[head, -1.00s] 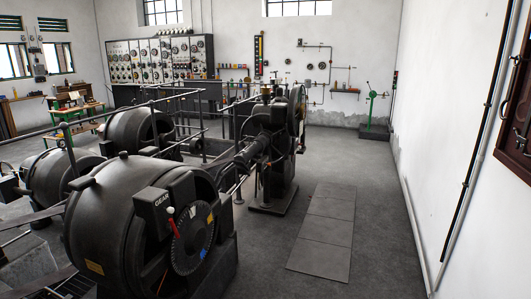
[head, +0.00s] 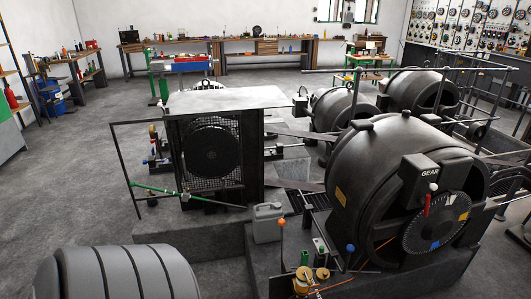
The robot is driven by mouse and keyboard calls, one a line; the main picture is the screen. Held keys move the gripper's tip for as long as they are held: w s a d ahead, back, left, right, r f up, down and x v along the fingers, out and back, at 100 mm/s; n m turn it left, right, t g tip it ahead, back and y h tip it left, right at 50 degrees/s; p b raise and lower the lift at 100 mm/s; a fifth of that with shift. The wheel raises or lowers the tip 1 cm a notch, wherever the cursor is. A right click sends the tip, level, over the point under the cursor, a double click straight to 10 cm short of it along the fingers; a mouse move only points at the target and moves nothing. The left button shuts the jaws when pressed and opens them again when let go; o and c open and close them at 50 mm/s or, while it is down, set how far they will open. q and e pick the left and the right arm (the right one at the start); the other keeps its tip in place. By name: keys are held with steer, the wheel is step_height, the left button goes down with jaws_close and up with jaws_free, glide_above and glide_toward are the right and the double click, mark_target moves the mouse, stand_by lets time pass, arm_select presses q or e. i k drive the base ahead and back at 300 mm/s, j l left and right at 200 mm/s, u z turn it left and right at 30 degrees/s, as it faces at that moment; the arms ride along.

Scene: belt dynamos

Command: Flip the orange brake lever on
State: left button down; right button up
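No label for a brake is readable. Neither of my grippers is in view.
The large dynamo (head: 385,170) has a GEAR box (head: 420,172) with a red lever (head: 428,205). A caged fan unit (head: 211,150) is behind left, and a grey ribbed cylinder (head: 118,273) is front left. Open floor lies at left.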

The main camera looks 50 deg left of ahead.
mark_target(281, 221)
steer(key=u, duration=1.5)
